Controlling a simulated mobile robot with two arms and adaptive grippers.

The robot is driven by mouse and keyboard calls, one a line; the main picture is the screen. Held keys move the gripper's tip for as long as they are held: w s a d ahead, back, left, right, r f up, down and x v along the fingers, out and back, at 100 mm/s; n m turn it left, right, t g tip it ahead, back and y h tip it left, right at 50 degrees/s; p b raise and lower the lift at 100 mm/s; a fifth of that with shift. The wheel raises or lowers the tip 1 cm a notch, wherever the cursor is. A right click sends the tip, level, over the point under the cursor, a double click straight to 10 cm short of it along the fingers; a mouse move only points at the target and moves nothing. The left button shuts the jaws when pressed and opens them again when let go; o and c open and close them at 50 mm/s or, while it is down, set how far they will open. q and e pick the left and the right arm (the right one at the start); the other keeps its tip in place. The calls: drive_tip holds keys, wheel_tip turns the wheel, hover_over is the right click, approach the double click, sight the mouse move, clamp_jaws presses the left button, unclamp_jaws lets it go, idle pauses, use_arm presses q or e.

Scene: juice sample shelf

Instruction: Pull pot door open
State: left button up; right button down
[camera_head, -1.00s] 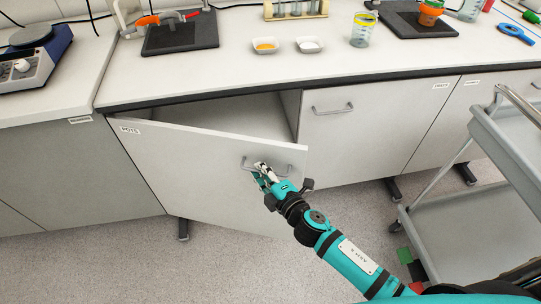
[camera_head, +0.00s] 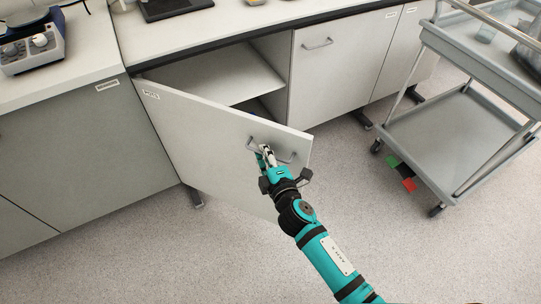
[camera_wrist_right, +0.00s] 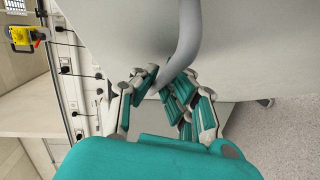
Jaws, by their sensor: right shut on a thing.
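The pots door (camera_head: 205,130), labelled POTS at its upper left, is hinged on its left and stands partly open, its right edge swung out from the cabinet. Its curved metal handle (camera_head: 285,158) is near the top right of the door. My right gripper (camera_head: 264,153) is at the handle and shut on it. In the right wrist view the fingers (camera_wrist_right: 165,92) close around the grey handle (camera_wrist_right: 183,50) in front of the door panel (camera_wrist_right: 240,45). Inside the cabinet a pale shelf (camera_head: 225,75) shows. My left gripper is not in view.
A grey trolley (camera_head: 455,125) stands to the right with floor between it and the door. A closed cabinet door (camera_head: 340,65) is right of the opening. A blue and white device (camera_head: 35,45) sits on the left bench. The floor (camera_head: 200,260) in front is clear.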

drive_tip(key=shift+s+a+r, duration=0.1)
drive_tip(key=shift+a+r, duration=0.05)
drive_tip(key=shift+r, duration=0.2)
drive_tip(key=c, duration=1.5)
unclamp_jaws()
drive_tip(key=shift+o, duration=0.5)
drive_tip(key=shift+f, duration=0.2)
drive_tip(key=v, duration=1.2)
drive_tip(key=shift+c, duration=0.4)
